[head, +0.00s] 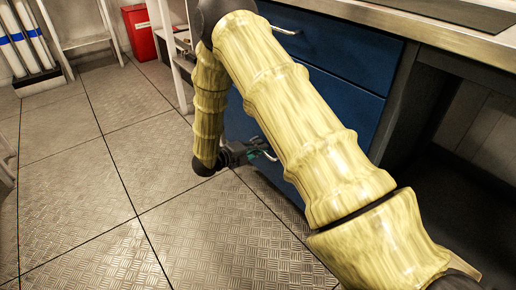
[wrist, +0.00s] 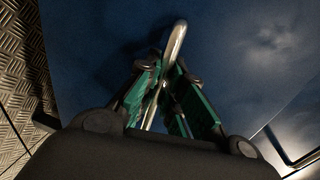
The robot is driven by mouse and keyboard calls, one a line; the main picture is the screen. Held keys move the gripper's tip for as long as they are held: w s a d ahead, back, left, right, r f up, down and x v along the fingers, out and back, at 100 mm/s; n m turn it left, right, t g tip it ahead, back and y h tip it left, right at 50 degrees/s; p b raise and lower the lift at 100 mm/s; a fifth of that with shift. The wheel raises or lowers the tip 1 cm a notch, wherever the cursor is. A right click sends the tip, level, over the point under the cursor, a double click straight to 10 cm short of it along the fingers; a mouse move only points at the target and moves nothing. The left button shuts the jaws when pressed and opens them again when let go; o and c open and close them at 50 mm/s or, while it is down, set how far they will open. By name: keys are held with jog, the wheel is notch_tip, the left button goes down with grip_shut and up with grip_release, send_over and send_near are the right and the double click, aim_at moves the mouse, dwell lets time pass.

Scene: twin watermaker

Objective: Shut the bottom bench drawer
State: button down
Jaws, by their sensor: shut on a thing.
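The bottom bench drawer has a dark blue front (wrist: 85,45), which fills much of the wrist view. Its metal bar handle (wrist: 179,36) stands out from the front, between my fingers. My gripper (wrist: 163,75), with green finger pads, is shut on this handle. In the head view my gripper (head: 262,152) is low at the bench front, close to the floor. My yellow-sleeved arm hides most of the drawer there, and I cannot tell how far the drawer stands out.
The bench has a metal top (head: 430,28) and blue upper drawer front (head: 340,50) with a bar handle (head: 285,31). A dark open bay lies to the right. A red bin (head: 140,35) and white-framed racks stand behind. The metal floor (head: 90,190) at left is clear.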

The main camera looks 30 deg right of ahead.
jog(key=x, duration=0.2)
jog(key=p+x, duration=0.1)
jog(key=x, duration=0.1)
jog(key=shift+d+r, duration=0.15)
jog(key=shift+r, duration=0.25)
jog(key=c, duration=1.5)
grip_release()
jog(key=shift+d, duration=0.15)
jog(key=shift+c, duration=0.2)
jog(key=v, duration=1.2)
jog(key=shift+w, duration=0.1)
